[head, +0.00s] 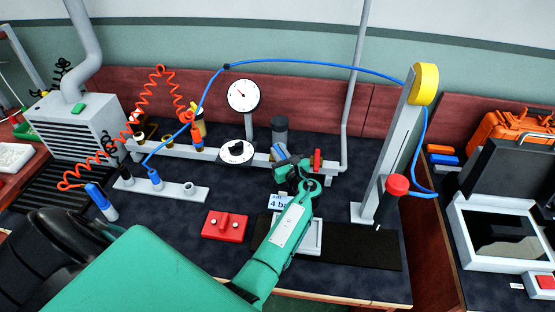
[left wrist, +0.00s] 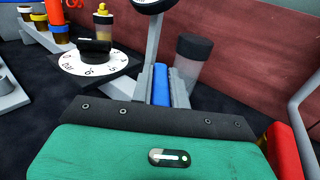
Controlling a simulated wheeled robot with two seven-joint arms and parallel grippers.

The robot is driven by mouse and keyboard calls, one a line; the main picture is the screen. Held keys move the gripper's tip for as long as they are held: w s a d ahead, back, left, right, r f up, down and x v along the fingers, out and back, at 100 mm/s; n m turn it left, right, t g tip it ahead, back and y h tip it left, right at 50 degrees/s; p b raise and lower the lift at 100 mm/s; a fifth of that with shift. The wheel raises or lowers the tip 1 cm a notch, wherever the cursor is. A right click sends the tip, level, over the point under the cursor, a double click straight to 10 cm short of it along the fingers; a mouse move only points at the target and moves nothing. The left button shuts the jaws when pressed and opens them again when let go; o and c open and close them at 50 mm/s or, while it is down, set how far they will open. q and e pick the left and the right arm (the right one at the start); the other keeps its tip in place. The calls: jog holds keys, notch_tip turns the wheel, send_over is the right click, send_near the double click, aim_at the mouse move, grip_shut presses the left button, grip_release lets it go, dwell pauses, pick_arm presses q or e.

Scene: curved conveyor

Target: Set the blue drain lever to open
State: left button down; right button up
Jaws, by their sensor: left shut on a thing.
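The blue drain lever (head: 277,152) sits on the pale manifold bar right of the black dial. Only a small part shows in the head view, beside my gripper. In the left wrist view the blue lever (left wrist: 161,86) stands between the two grey fingers. My left gripper (head: 285,163) reaches over the bar, shut on the lever; its fingertips also show in the left wrist view (left wrist: 162,80). The lever's lower part and pivot are hidden, so I cannot tell its exact setting. My right gripper is not in view.
A red lever (head: 317,160) stands close right of my gripper. A white dial with a black knob (head: 236,152), a gauge (head: 243,95) and a grey cylinder (head: 280,135) are nearby. A post with a red knob (head: 397,184) stands at right. A blue hose arches overhead.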

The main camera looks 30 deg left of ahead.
aim_at(280, 151)
pick_arm(q)
jog(key=shift+w+d+n+g+y, duration=0.1)
jog(key=shift+n+g+y, duration=0.35)
jog(key=shift+g, duration=0.25)
jog(key=c, duration=1.4)
grip_release()
jog(key=shift+o, duration=0.2)
notch_tip(280, 151, up, 20)
jog(key=shift+b, duration=0.4)
jog(key=shift+c, duration=0.2)
